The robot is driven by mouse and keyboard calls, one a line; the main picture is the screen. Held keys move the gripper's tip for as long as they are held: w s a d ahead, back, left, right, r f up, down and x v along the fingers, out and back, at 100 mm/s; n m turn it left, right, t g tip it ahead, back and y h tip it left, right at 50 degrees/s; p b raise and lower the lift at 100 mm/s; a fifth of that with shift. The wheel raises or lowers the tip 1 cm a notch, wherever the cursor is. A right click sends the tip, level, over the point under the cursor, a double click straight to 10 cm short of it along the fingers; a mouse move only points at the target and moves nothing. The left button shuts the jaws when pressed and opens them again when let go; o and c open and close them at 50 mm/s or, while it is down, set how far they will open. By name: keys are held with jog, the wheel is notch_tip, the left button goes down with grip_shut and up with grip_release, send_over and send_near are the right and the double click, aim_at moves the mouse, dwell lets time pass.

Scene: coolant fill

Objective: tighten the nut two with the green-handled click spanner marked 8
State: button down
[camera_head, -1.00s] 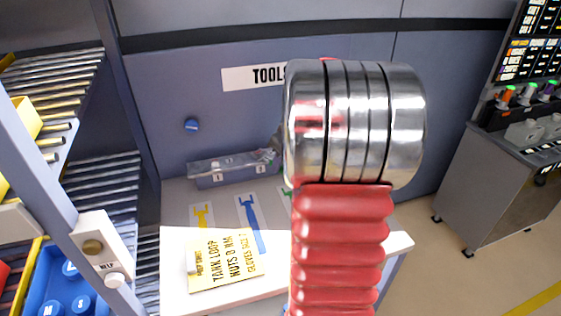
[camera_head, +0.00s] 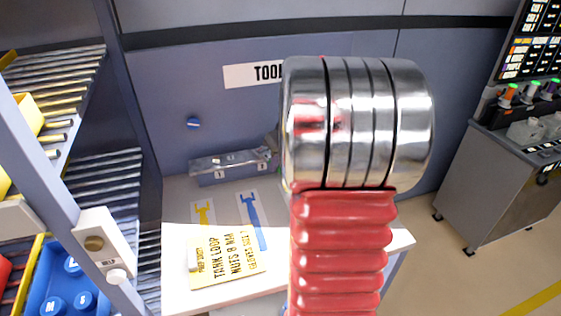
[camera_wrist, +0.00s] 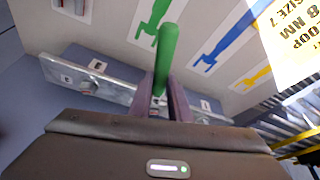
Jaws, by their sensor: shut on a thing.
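The green handle (camera_wrist: 166,52) of a spanner stands up between the fingers of my gripper (camera_wrist: 160,98) in the wrist view. The jaws are shut on it. The spanner's head and any 8 mark on it are hidden. A flat green spanner outline (camera_wrist: 152,20) lies on the white surface behind the handle. In the head view my arm covers the gripper and the spanner. Nut two is in neither view.
A grey metal rack (camera_head: 233,170) with numbered labels stands at the back of the white bench (camera_head: 180,286), also in the wrist view (camera_wrist: 115,90). A yellow card (camera_head: 226,258) lies on the bench beside yellow and blue spanner outlines. Roller shelves stand left, a grey cabinet (camera_head: 500,185) right.

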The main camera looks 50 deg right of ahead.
jog(key=shift+w+a+m+g+h, duration=0.15)
jog(key=shift+w+a+m+h, duration=0.2)
jog(key=shift+a+m, duration=0.5)
jog(key=shift+w+a+m+g+h, duration=0.15)
jog(key=shift+w+a+m+h, duration=0.15)
jog(key=shift+a+m, duration=0.5)
dwell(0.9)
jog(key=shift+w+a+m+g+h, duration=0.25)
jog(key=shift+w+a+m, duration=0.3)
jog(key=shift+m, duration=0.4)
jog(key=shift+w+a+m+g+h, duration=0.15)
jog(key=shift+w+a+m+h, duration=0.2)
jog(key=shift+a+m, duration=0.45)
dwell(1.0)
jog(key=shift+s+d+n, duration=0.35)
jog(key=shift+d+n, duration=0.05)
jog(key=shift+d, duration=0.15)
jog(key=shift+r, duration=0.1)
dwell(0.4)
jog(key=shift+r, duration=2.9)
